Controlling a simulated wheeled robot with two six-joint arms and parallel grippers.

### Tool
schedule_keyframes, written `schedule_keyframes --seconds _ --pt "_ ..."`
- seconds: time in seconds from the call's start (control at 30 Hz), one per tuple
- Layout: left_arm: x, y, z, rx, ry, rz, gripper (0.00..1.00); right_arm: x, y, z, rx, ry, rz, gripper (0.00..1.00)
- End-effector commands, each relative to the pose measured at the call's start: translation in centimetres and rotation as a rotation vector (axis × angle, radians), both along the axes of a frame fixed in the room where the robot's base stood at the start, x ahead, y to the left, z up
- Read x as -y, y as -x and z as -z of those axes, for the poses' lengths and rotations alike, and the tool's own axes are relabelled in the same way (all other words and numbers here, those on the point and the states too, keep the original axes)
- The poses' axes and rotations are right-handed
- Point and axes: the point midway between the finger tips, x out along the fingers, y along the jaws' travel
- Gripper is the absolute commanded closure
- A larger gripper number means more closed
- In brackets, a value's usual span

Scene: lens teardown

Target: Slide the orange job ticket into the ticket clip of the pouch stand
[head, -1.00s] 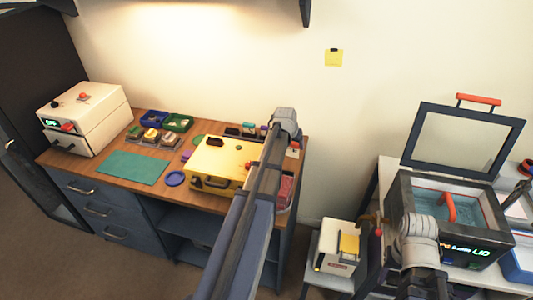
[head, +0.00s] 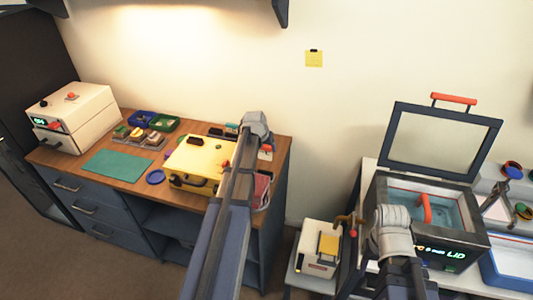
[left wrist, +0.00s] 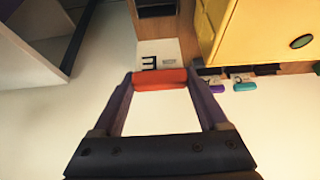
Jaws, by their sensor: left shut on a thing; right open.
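In the left wrist view my left gripper (left wrist: 160,82) is shut on the orange job ticket (left wrist: 160,77), which shows as an orange-red strip between the fingertips. A white part with black lettering (left wrist: 172,52) lies just beyond the strip; I cannot tell whether it is the ticket's face or the stand. In the head view my left wrist (head: 257,122) is over the right end of the wooden bench and hides the fingers. A small white and red item (head: 266,152) shows below it. The clip cannot be made out. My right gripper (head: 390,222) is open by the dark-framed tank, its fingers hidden.
A yellow case (head: 192,160) stands left of my left arm; it also shows in the left wrist view (left wrist: 265,30). A teal mat (head: 117,163) and small trays are further left. A tank (head: 455,245) with raised lid and a white box (head: 318,262) stand right.

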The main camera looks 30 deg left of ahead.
Motion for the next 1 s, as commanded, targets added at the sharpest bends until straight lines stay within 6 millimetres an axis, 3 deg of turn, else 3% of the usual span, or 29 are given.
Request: schedule_keyframes --seconds 0.03,0.13,0.47,1.0 --pt "0.0 0.0 1.4 0.000 0.000 0.000 0.76 0.0 0.0 1.4 0.000 0.000 0.000 0.50" --pt "0.0 -0.1 2.6 0.000 0.000 0.000 0.76 0.0 0.0 2.6 0.000 0.000 0.001 0.50" --pt "0.0 -0.1 2.9 0.000 0.000 0.000 0.76 0.0 0.0 2.9 0.000 0.000 0.001 0.50" --pt "0.0 -0.1 6.5 0.000 0.000 0.000 0.76 0.0 0.0 6.5 0.000 0.000 0.001 0.50"
